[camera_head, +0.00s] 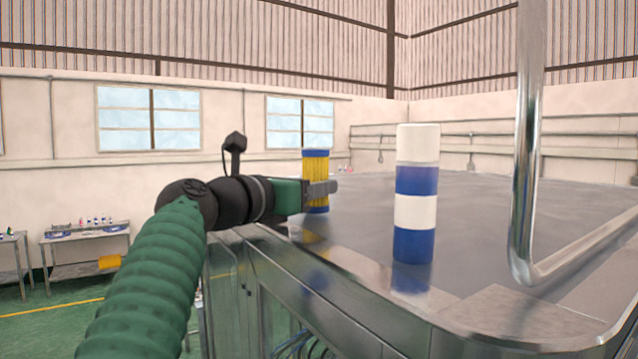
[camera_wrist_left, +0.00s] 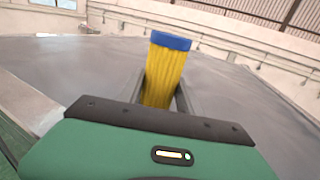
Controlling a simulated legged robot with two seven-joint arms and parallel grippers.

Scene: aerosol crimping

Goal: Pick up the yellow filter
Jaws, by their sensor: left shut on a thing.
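The yellow filter (camera_head: 315,167) is a ribbed yellow cylinder with blue end caps, upright at the near left part of the metal table (camera_head: 462,214). My left gripper (camera_head: 322,190) reaches it from the left and is shut on its lower half. In the left wrist view the filter (camera_wrist_left: 163,75) stands between the two fingers of my left gripper (camera_wrist_left: 161,95), and its lower end is hidden by the gripper body. I cannot tell whether its base touches the table. My right gripper is not in view.
A blue and white banded cylinder (camera_head: 415,195) stands on the table to the right of the filter. A bent metal tube (camera_head: 525,150) rises at the table's right front. The tabletop behind them is mostly clear. Side benches (camera_head: 85,238) stand far left.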

